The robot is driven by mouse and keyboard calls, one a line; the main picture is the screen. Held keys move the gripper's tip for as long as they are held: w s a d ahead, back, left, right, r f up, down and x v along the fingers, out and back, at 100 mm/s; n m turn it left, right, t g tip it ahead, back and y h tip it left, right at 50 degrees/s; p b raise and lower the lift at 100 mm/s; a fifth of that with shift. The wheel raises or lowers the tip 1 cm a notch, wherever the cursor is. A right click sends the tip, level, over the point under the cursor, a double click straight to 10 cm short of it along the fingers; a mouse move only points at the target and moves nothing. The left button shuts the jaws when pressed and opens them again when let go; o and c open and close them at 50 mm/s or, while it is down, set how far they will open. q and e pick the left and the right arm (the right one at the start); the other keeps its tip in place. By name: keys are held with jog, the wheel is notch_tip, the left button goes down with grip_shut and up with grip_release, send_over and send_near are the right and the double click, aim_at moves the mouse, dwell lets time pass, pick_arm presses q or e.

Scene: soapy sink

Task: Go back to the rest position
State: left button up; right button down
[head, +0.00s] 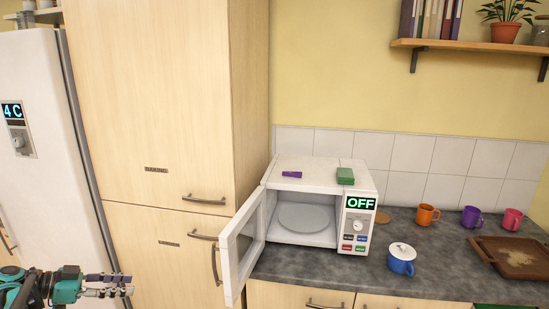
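My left gripper (118,285) is at the lower left, in front of the tall wooden cabinet. Its two fingers point right, with a gap between them and nothing held. It is apart from the microwave (357,235) and its open door (243,250). My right gripper is not in view.
The microwave reads OFF; its door swings out past the grey counter (440,262) edge. Its plate (307,218) is bare. A blue lidded pot (401,266), orange mug (427,214), purple mug (471,217), pink mug (512,219) and brown tray (490,262) stand right. A fridge (45,130) is left.

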pick_arm(q)
jog(key=s+d+n+g+y, duration=0.1)
jog(key=s+d+n+y, duration=0.15)
jog(key=d, duration=0.55)
jog(key=s+d+n+g+y, duration=0.1)
jog(key=s+d+n+y, duration=0.15)
jog(key=d, duration=0.65)
jog(key=s+d+f+n+t+y, duration=0.1)
jog(key=s+d+f+n+y, duration=0.2)
jog(key=s, duration=0.4)
jog(key=s+d+f+n+t+y, duration=0.1)
jog(key=s+d+f+n+y, duration=0.2)
jog(key=s, duration=0.4)
jog(key=shift+s+d+f, duration=0.25)
jog(key=shift+d+f, duration=0.4)
jog(key=shift+f, duration=0.25)
